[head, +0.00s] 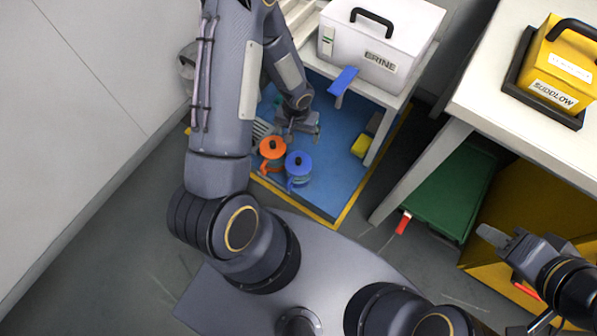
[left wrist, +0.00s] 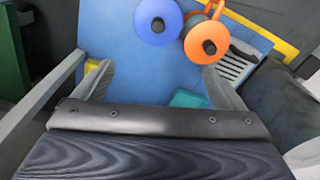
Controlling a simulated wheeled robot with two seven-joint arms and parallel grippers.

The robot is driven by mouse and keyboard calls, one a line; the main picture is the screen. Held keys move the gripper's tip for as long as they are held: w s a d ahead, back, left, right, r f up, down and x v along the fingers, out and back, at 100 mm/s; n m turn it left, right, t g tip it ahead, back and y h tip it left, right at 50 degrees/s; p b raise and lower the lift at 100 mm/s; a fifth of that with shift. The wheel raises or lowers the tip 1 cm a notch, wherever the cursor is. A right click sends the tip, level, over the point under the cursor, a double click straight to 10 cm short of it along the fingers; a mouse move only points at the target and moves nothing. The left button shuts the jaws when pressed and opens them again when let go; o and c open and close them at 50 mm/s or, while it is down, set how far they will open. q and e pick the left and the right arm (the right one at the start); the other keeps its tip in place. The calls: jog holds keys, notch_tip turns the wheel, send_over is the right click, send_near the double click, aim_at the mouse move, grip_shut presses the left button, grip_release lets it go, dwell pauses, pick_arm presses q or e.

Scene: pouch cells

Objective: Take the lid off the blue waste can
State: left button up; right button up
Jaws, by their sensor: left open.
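The blue waste can (head: 299,181) stands on the blue floor mat with its round blue lid (head: 298,163) on top; the lid has a dark knob. In the left wrist view the blue lid (left wrist: 147,14) is at the top, beyond the fingertips. An orange can (head: 272,147) with a similar lid stands beside it, and shows in the left wrist view (left wrist: 207,62). My left gripper (head: 301,128) is open and empty, just behind the two cans in the head view and apart from them. My right gripper (head: 499,241) is at the right; its jaw opening is unclear.
A white BRINE box (head: 350,60) sits on a table above the blue mat (head: 325,195). A table leg stands right of the cans. A yellow block (head: 361,146) lies on the mat. A green bin (head: 450,190) and yellow SUDDLOW box (head: 552,98) are further right.

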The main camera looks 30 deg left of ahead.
pick_arm(q)
jog(key=b, duration=0.2)
send_near(299, 159)
jog(key=shift+m+g, duration=0.3)
notch_tip(299, 159, down, 5)
jog(key=shift+w+f, duration=0.1)
jog(key=shift+f, duration=0.1)
notch_tip(299, 159, down, 5)
jog(key=b, duration=0.2)
jog(key=shift+f+b, duration=0.2)
jog(key=shift+b, duration=0.1)
pick_arm(e)
notch_tip(299, 159, down, 6)
jog(key=shift+r, duration=0.1)
pick_arm(q)
jog(key=shift+r, duration=0.1)
jog(key=c, duration=0.6)
jog(key=shift+r, duration=0.1)
